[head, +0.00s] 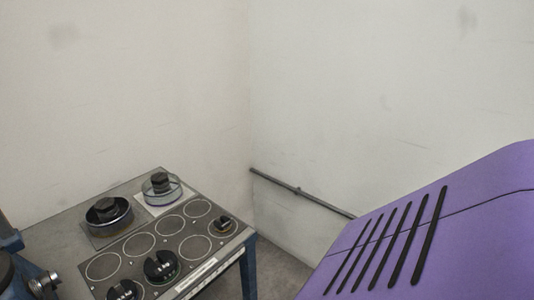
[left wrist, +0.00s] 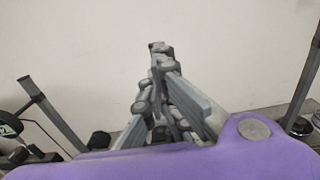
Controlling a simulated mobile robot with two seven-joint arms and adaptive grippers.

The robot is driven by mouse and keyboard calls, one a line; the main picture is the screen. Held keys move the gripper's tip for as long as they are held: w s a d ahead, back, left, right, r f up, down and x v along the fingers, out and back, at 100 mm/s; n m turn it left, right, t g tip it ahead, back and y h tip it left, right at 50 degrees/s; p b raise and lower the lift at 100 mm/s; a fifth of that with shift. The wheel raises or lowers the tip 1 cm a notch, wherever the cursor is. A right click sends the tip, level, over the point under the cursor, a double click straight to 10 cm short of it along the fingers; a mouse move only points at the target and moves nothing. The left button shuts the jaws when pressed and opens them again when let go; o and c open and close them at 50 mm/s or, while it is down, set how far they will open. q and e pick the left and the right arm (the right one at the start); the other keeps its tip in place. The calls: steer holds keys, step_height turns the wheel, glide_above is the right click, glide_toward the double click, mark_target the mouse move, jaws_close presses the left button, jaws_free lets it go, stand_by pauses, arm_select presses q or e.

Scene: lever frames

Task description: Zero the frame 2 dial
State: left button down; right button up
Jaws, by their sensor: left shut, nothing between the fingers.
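No dial that I can identify as the frame 2 dial shows in the head view. At the left edge of the left wrist view, a dark round part with a small pale face (left wrist: 9,124) is cut off; I cannot tell whether it is a dial. My left gripper (left wrist: 160,50) shows in the left wrist view, its fingers together and empty, in front of a plain wall. It is not seen in the head view. My right gripper is in neither view.
In the head view, a grey table (head: 62,226) carries several ringed circles, black round pieces (head: 162,266) and two round lidded pieces (head: 109,212). Blue metalwork with a bolt (head: 43,283) is at lower left. A rail (head: 300,190) runs along the wall.

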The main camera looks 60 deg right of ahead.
arm_select(q)
steer(key=s, duration=0.6)
steer(key=shift+a+r, duration=0.35)
steer(key=shift+r, duration=0.05)
